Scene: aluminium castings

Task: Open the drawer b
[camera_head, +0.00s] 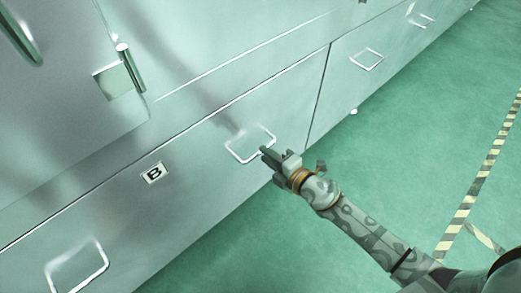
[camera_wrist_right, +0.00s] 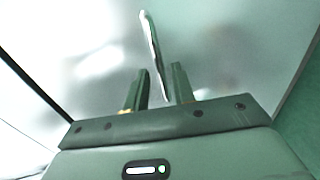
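Drawer B (camera_head: 190,190) is a wide, pale metallic front with a "B" label (camera_head: 153,173). It looks shut. It carries two white loop handles: the right one (camera_head: 243,160) and the left one (camera_head: 105,266) at the lower left. My right gripper (camera_head: 266,154) is at the right end of the right handle. In the right wrist view, its two fingers (camera_wrist_right: 158,88) are apart, and the handle bar (camera_wrist_right: 153,48) runs down between them with gaps visible on both sides. My left gripper is not in view.
A neighbouring drawer front with its own loop handle (camera_head: 367,60) lies to the right, past a dark vertical seam. A cabinet door with an upright bar handle (camera_head: 130,68) is at the upper left. The green floor (camera_head: 400,130) is clear, with striped tape (camera_head: 478,180) at the right.

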